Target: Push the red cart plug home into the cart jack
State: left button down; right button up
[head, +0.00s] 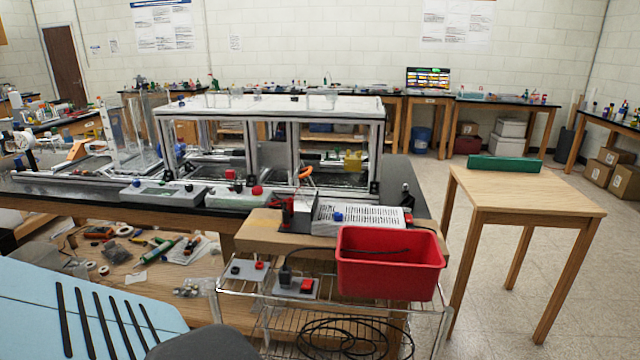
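A wire cart (229,291) stands at the lower middle in the head view. On its top are two small grey plates. The left plate (247,270) carries a small dark round part and a small red part. The right plate (296,290) carries an upright black piece (286,275) and a red block (307,284). Which of these is the red plug and which is the jack is too small to tell, as is whether they are joined. Neither of my grippers shows.
A red bin (390,277) with a black cable in it stands on the cart's right. A coiled black cable (345,335) lies on a lower shelf. A framed enclosure (270,104) stands on the bench behind. A wooden table (530,190) is at the right, with bare floor around it.

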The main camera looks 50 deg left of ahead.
aim_at(290, 204)
jog(key=u, duration=1.6)
